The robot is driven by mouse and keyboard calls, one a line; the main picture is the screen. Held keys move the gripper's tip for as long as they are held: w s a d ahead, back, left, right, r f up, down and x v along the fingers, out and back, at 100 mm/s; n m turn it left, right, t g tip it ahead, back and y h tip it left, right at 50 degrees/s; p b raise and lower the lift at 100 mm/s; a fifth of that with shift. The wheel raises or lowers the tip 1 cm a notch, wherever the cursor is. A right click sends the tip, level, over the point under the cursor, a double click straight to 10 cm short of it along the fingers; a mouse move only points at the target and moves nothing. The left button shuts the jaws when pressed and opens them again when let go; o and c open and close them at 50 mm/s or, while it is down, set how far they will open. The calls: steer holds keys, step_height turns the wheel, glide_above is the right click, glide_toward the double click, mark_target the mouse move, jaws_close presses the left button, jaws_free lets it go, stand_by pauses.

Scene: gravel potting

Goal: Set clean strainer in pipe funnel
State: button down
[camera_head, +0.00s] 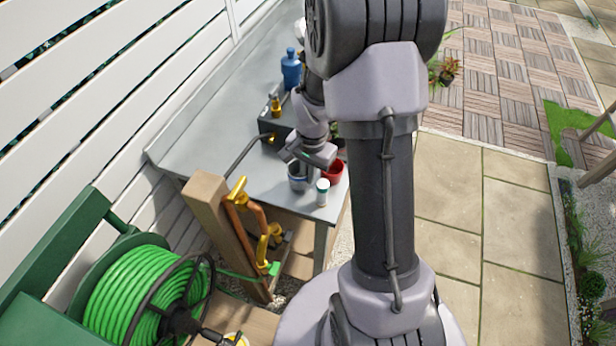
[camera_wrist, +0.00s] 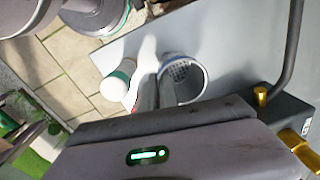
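A blue-grey cup (camera_head: 298,182) stands near the front edge of the grey bench. In the wrist view a round cup with a blue rim and a perforated inside (camera_wrist: 187,76), which looks like the strainer, lies just beyond my gripper (camera_wrist: 152,88). A pale, narrow finger shape runs along its left wall. My gripper (camera_head: 306,160) is low over the blue-grey cup in the head view. Its other finger is not clear, so I cannot tell whether it holds the wall. I cannot make out the pipe funnel for certain in either view.
A white bottle with a green band (camera_head: 322,193) and a red pot (camera_head: 334,172) stand close right of the cup. A dark box with brass fittings (camera_head: 272,128) and a blue bottle (camera_head: 291,70) stand farther back. The bench's left side (camera_head: 205,140) is clear.

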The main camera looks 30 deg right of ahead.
steer(key=shift+f, duration=0.6)
steer(key=c, duration=1.6)
jaws_free()
